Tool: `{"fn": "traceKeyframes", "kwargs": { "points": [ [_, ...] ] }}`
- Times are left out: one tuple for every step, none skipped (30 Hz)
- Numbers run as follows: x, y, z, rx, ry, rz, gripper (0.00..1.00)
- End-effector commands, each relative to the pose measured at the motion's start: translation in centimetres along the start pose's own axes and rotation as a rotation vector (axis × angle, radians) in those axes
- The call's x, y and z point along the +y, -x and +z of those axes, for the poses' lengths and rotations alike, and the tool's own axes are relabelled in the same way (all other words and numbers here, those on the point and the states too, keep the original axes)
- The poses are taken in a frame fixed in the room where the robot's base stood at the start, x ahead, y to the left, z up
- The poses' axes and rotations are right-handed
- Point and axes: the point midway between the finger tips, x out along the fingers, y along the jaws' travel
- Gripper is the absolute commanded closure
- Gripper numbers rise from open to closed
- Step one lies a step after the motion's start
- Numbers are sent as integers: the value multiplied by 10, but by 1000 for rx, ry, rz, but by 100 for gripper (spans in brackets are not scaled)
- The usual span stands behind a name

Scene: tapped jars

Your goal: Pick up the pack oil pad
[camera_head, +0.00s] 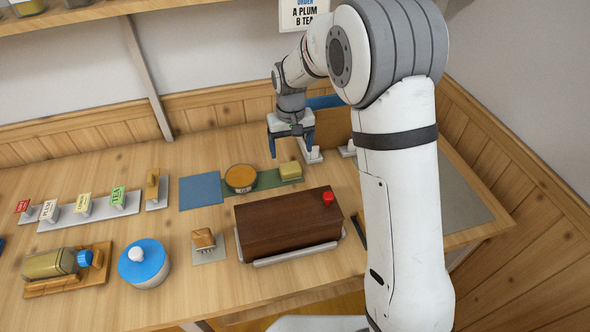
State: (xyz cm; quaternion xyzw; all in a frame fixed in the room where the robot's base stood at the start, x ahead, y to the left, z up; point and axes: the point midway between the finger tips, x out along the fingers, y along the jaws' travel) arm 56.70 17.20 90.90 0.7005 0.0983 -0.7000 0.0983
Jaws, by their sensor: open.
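No label in view names the pack oil pad, so I cannot tell for certain which item it is. A small yellow block (291,170) sits at the right end of a green strip (268,180). A round orange-topped dish (241,177) with a small label stands left of it on the same strip. A small tan and brown block (203,238) rests on a grey plate nearer the front. My gripper (291,146) is open, its blue fingers pointing down. It appears just behind and above the yellow block, with nothing seen between the fingers.
A dark brown box (287,225) with a red knob stands in front of the strip. A blue mat (200,190) lies to the left. A blue-lidded jar (145,262), a jar lying on a wooden cradle (50,264) and a tag rack (90,210) are further left.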

Motion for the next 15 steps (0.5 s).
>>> {"fn": "traceKeyframes", "kwargs": {
  "points": [
    [-1, -7, 0, -4, 1, 0, 20],
    [-1, -10, 0, -3, 1, 0, 20],
    [-1, -14, 0, -4, 1, 0, 20],
    [-1, -17, 0, -4, 1, 0, 20],
    [-1, -21, 0, -4, 1, 0, 20],
    [-1, -25, 0, -4, 1, 0, 20],
    [-1, -28, 1, -5, 1, 0, 20],
    [-2, -32, 1, -5, 1, 0, 20],
    [-2, -37, 2, -4, 1, 0, 20],
    [-3, -41, 2, -5, 1, 0, 20],
    [-4, -46, 3, -6, 1, 0, 20],
    [-4, -53, 3, -6, 0, 0, 20],
    [-5, -57, 4, -5, 0, 0, 20],
    [-4, -62, 3, -5, 0, 0, 20],
    [-4, -67, 4, -5, 0, 0, 20]
  ]
}}
